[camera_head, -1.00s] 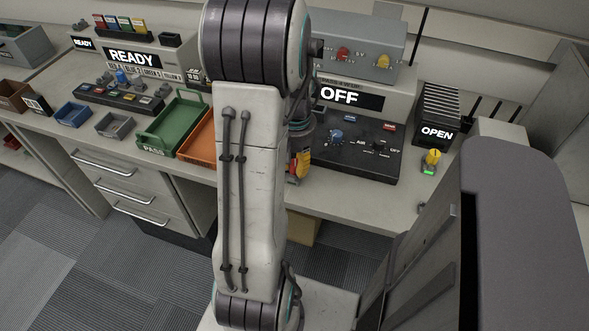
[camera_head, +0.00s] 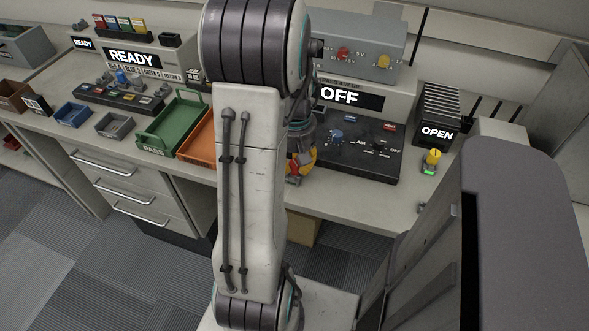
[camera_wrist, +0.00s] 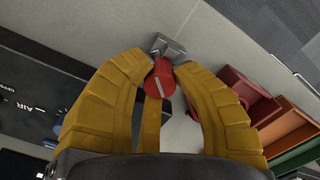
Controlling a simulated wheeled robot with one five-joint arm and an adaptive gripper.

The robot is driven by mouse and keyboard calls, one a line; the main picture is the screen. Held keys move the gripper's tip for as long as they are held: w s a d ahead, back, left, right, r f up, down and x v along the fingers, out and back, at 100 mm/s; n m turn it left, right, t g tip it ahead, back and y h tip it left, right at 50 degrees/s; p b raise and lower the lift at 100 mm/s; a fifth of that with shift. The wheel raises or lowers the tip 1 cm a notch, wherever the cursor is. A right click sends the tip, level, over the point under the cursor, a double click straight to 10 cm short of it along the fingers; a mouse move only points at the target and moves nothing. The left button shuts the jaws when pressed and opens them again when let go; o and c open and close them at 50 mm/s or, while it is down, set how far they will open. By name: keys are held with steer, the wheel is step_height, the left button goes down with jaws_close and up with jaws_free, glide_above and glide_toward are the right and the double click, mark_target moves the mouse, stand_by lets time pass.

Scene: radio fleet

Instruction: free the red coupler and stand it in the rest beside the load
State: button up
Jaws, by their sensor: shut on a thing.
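In the wrist view, the red coupler (camera_wrist: 163,84), a red cylinder with a pale line across its end, sits between the yellow fingers of my gripper (camera_wrist: 160,82), which are shut on it. A small grey metal block (camera_wrist: 168,48) is just beyond it on the bench; I cannot tell whether they touch. In the head view, my gripper (camera_head: 300,168) is partly hidden behind my arm, at the left front of the black control panel (camera_head: 352,160). The black finned load (camera_head: 440,112) reads OPEN, with a yellow coupler (camera_head: 431,159) in front of it.
The display above the panel reads OFF (camera_head: 339,96). An orange tray (camera_head: 197,143) and a green PASS tray (camera_head: 158,143) lie left of my arm. A grey box (camera_head: 360,52) with red and yellow fittings stands behind.

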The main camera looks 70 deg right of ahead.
steer(key=shift+f, duration=0.1)
steer(key=n, duration=0.4)
steer(key=shift+a, duration=0.1)
steer(key=shift+n, duration=0.3)
stand_by(0.4)
steer(key=n, duration=0.4)
steer(key=shift+f, duration=0.1)
steer(key=o, duration=1)
steer(key=shift+r, duration=0.25)
